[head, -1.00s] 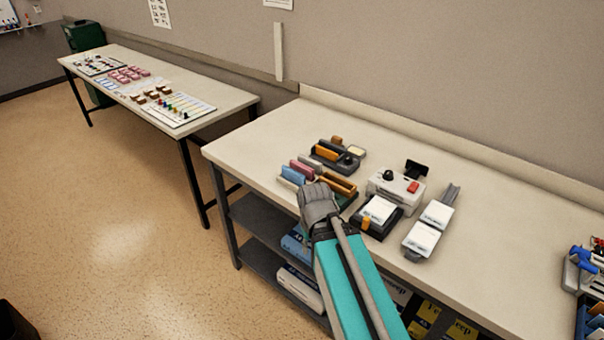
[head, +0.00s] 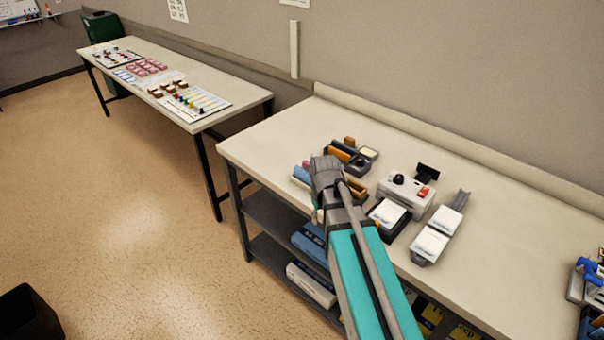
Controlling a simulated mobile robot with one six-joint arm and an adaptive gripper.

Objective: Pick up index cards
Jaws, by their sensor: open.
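A stack of white cards (head: 388,213) lies in a dark tray on the near bench. Two more white stacks, an upper one (head: 447,219) and a lower one (head: 430,244), sit in a long grey holder to its right. I cannot tell which of these are the index cards. My gripper (head: 325,172) is at the end of my arm, over the bench's front left part, left of the dark tray. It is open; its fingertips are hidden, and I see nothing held. It partly covers a holder with blue (head: 301,175) and orange upright pieces.
A white box with a black knob and red part (head: 407,192) stands behind the dark tray. Holders with orange pieces (head: 340,152) stand further back. Bare bench top (head: 510,245) lies right of the grey holder. Another table (head: 235,98) stands at the left.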

